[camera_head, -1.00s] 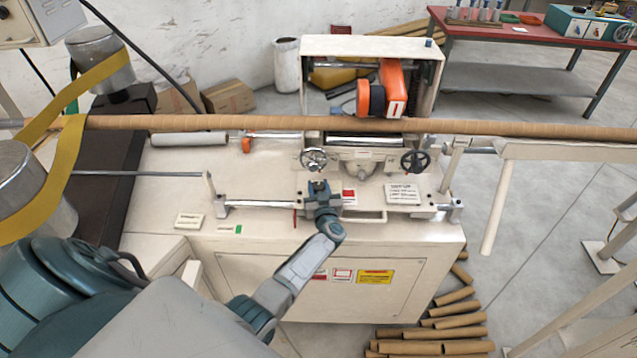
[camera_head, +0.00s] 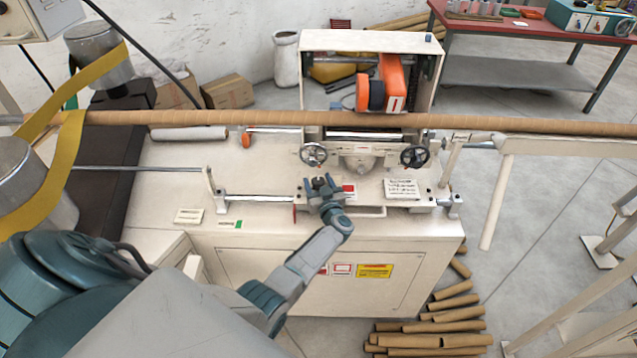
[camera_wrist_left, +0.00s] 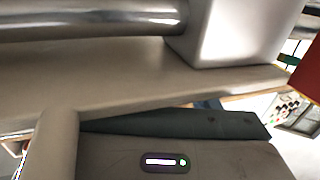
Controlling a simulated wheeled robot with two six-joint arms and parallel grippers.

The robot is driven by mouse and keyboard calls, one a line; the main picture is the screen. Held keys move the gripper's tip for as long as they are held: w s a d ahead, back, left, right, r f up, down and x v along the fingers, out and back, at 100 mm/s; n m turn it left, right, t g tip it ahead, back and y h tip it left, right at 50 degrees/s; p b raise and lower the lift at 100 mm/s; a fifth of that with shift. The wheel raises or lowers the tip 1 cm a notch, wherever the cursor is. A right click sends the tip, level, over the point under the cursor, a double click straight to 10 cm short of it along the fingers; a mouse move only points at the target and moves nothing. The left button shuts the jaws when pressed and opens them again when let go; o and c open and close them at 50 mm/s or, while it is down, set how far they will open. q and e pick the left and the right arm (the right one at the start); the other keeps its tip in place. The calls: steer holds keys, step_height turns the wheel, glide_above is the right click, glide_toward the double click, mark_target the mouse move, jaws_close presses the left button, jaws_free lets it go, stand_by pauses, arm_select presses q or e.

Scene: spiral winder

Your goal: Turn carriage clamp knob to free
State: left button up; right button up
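My left gripper (camera_head: 320,184) comes in from the lower left in the head view and sits over the front left part of the carriage, below the left handwheel (camera_head: 313,154). Its two fingers look spread, with nothing seen held between them. A small red part (camera_head: 294,212) hangs at the carriage's front left edge, just left of the gripper; I cannot tell if it is the clamp knob. The wrist view shows a shiny rod (camera_wrist_left: 90,20), a pale block (camera_wrist_left: 235,30) and a red piece (camera_wrist_left: 308,75) at the right edge; no fingertips show. My right gripper is not in view.
A second handwheel (camera_head: 415,157) stands at right on the carriage. A long brown tube (camera_head: 220,119) crosses above the machine. A guide rod (camera_head: 260,198) runs along the front. A white label plate (camera_head: 401,189) lies to the right. Cardboard tubes (camera_head: 450,310) lie on the floor.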

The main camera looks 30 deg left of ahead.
arm_select(q)
steer(key=b+v, duration=0.1)
steer(key=v, duration=1)
steer(key=shift+b, duration=0.35)
steer(key=shift+w, duration=0.15)
